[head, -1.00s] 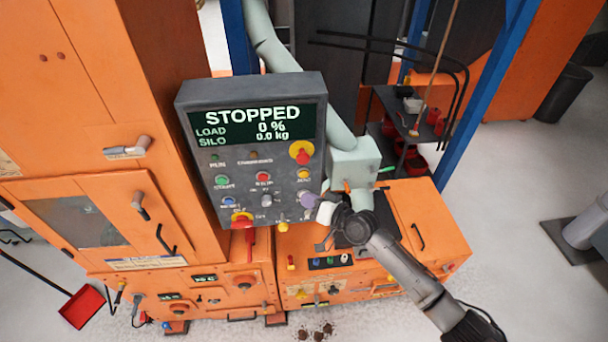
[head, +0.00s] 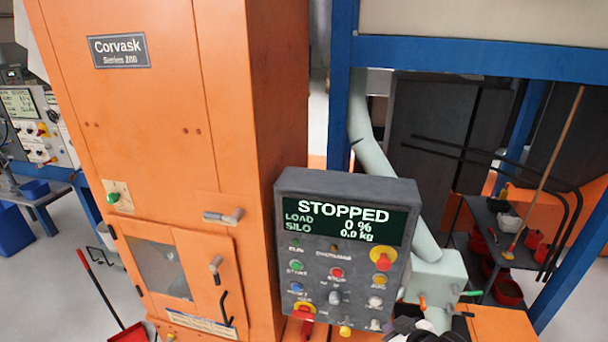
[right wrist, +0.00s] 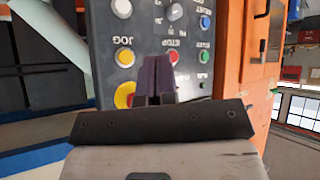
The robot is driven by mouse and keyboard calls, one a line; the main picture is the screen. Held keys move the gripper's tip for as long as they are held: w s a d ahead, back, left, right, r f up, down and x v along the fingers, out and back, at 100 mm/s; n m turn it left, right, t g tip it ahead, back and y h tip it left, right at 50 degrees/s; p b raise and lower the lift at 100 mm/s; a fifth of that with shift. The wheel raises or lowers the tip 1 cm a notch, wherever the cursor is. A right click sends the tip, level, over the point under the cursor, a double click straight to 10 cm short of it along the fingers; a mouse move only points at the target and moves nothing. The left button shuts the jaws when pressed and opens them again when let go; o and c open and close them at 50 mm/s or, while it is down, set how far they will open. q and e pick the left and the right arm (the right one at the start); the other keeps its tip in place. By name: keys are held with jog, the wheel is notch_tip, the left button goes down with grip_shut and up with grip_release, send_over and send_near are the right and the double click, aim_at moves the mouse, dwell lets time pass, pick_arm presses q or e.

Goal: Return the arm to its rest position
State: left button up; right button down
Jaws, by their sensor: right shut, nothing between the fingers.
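The grey control panel (head: 347,265) stands in the lower middle of the head view. Its display (head: 345,220) reads STOPPED, load 0 % and silo 0.0 kg. My right gripper (head: 402,296) shows at the panel's lower right edge, partly cut off by the bottom of the frame. In the right wrist view the right gripper's purple fingers (right wrist: 158,76) are together and empty in front of the panel (right wrist: 140,35), which appears upside down. I cannot tell whether the fingertips touch it. My left gripper is not in view.
The tall orange cabinet (head: 190,80) stands left of the panel. A pale pipe (head: 380,165) and blue posts (head: 340,110) are behind it. A dark shelf (head: 485,222) with red bins is at right. A red dustpan (head: 130,333) lies at lower left.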

jog(key=s+d+m+h+p, duration=0.3)
jog(key=s+h+p, duration=0.1)
jog(key=s, duration=1.5)
jog(key=s+a+f+g+p, duration=0.1)
jog(key=s+f+g+p, duration=0.2)
jog(key=s, duration=1.4)
notch_tip(320, 180, down, 5)
jog(key=g, duration=0.2)
jog(key=shift+r+m+g+y, duration=0.15)
jog(key=shift+m+g+y, duration=0.15)
jog(key=shift+m+y, duration=0.1)
dwell(0.7)
